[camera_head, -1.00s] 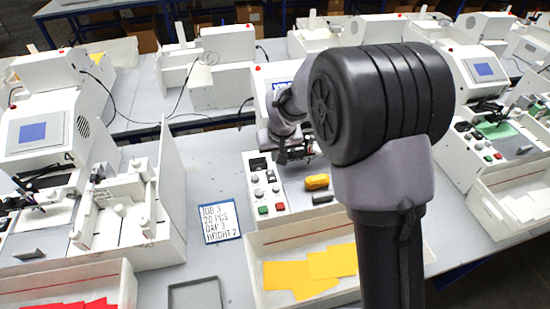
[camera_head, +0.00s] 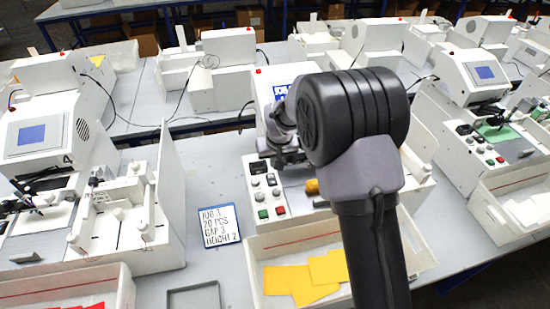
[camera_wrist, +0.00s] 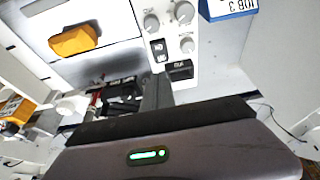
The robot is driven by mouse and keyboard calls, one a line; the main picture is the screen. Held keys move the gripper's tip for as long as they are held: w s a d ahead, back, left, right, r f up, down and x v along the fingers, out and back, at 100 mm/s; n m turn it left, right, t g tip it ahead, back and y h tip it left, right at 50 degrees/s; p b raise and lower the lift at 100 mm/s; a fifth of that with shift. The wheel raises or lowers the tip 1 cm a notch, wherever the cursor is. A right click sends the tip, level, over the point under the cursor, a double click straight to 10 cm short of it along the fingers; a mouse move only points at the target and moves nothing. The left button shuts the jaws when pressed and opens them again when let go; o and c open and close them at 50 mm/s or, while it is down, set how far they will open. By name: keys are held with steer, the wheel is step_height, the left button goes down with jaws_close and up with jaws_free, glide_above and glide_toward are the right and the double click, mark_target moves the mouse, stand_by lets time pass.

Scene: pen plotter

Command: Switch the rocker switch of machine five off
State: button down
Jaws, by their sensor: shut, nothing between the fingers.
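The middle machine (camera_head: 262,85) has a white control panel (camera_head: 250,208) with knobs, a black display, a green and a red button. No number on it is readable; the machine to its left bears a 4. The rocker switch (camera_wrist: 158,50) is a small black-framed part with light markings, beside the black display (camera_wrist: 180,68) and knobs. I cannot tell which way it is tipped. My gripper (camera_wrist: 157,80) is shut and empty, its tip close to the switch in the wrist view; contact cannot be told. In the head view my gripper (camera_head: 280,162) is over the panel's far end, partly hidden by my arm.
A yellow-orange part (camera_wrist: 75,41) lies on the machine beside the panel. A job card (camera_head: 220,226) lies left of the panel. A bin (camera_head: 255,245) with yellow sheets stands in front. Machine four (camera_head: 40,130) stands left, another machine (camera_head: 478,75) right.

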mark_target(272, 175)
steer(key=x, duration=0.8)
steer(key=shift+s+f+b, duration=0.1)
steer(key=shift+s+b, duration=0.2)
steer(key=shift+s, duration=0.1)
